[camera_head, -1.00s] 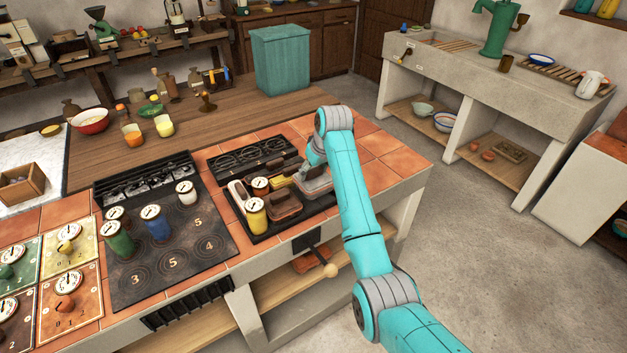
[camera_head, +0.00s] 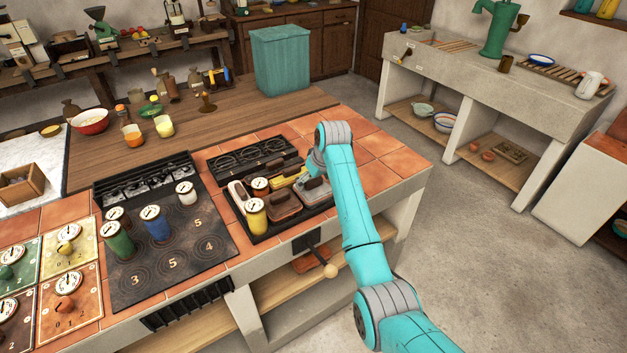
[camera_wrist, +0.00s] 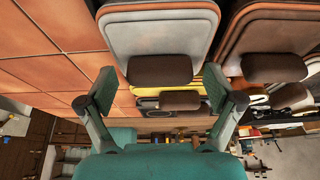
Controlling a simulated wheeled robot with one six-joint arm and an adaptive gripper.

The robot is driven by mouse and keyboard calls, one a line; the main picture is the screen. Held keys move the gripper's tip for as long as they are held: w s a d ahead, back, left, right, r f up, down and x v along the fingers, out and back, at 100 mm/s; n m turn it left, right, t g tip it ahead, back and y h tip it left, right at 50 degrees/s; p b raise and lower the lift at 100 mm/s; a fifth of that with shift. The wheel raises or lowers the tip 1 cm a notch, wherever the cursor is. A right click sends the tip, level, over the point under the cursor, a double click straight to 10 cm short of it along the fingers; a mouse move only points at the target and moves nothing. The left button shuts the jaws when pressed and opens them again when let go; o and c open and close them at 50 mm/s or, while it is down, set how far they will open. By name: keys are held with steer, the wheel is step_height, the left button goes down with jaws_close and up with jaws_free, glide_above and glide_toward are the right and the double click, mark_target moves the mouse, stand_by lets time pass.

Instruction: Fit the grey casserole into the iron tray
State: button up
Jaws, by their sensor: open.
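The grey casserole (camera_head: 317,194), with a brown handle on its lid, sits at the right end of the dark iron tray (camera_head: 283,228). It looks level there; its far side is partly covered by my arm. In the wrist view the casserole (camera_wrist: 158,38) fills the top centre, its brown handle lying just beyond and between the fingertips. My gripper (camera_wrist: 162,88) is open, with a finger on each side and clear gaps to the handle. In the head view my gripper is mostly hidden behind my wrist. Whether the casserole rests fully on the tray floor is hard to tell.
A brown casserole (camera_head: 285,209) stands left of the grey one, and a yellow one (camera_head: 290,178) is behind. A yellow canister (camera_head: 256,216) is at the tray's left. A black rack (camera_head: 252,154) lies behind the tray. Tiles to the right (camera_head: 385,160) are clear.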

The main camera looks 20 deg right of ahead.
steer(key=v, duration=1.2)
steer(key=shift+s+r, duration=0.1)
